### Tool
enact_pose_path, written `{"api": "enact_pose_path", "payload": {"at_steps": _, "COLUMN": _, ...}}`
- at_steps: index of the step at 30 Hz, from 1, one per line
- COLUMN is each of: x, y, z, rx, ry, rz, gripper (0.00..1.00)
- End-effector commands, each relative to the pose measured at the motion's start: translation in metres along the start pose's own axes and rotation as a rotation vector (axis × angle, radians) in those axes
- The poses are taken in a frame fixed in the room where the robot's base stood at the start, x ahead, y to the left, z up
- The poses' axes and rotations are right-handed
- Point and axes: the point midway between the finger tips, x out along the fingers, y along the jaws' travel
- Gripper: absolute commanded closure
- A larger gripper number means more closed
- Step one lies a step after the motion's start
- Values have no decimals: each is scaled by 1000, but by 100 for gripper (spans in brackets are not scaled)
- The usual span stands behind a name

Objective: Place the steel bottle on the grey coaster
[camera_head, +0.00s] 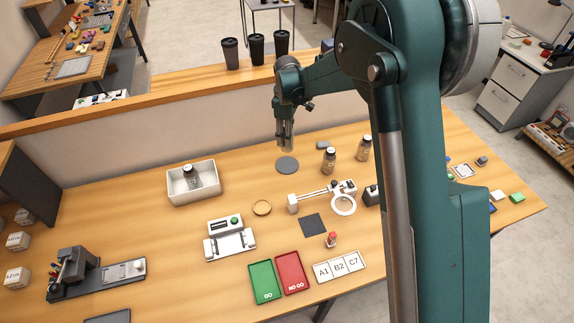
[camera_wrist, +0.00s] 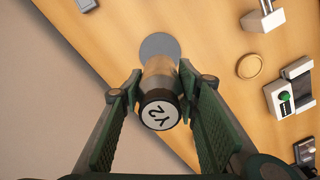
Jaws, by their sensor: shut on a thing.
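The steel bottle (camera_wrist: 158,78) has a shiny metallic body and a black cap with a white marked label facing the wrist camera. My gripper (camera_wrist: 155,90) is shut on it, one finger on each side. In the head view my gripper (camera_head: 284,128) points down and the bottle (camera_head: 288,145) hangs below it, partly hidden by the fingers. The round grey coaster (camera_head: 287,165) lies flat and bare on the table, just below the bottle. It also shows in the wrist view (camera_wrist: 160,44), partly covered by the bottle. The bottle appears held above the coaster.
A white bin (camera_head: 210,190) holding another bottle is at left. A magnifier stand (camera_head: 343,204) and a tan disc (camera_head: 262,208) are in front. A low wall (camera_head: 180,130) runs behind.

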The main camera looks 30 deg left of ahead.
Motion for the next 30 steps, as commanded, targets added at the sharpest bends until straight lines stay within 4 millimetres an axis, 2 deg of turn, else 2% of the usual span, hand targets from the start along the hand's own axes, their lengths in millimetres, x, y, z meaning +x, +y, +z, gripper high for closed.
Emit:
{"api": "enact_pose_path", "payload": {"at_steps": 5, "x": 6, "y": 0, "z": 0, "rx": 0, "ry": 0, "rz": 0, "gripper": 82}}
{"api": "enact_pose_path", "payload": {"at_steps": 18, "x": 57, "y": 0, "z": 0, "rx": 0, "ry": 0, "rz": 0, "gripper": 82}}
{"api": "enact_pose_path", "payload": {"at_steps": 30, "x": 63, "y": 0, "z": 0, "rx": 0, "ry": 0, "rz": 0, "gripper": 82}}
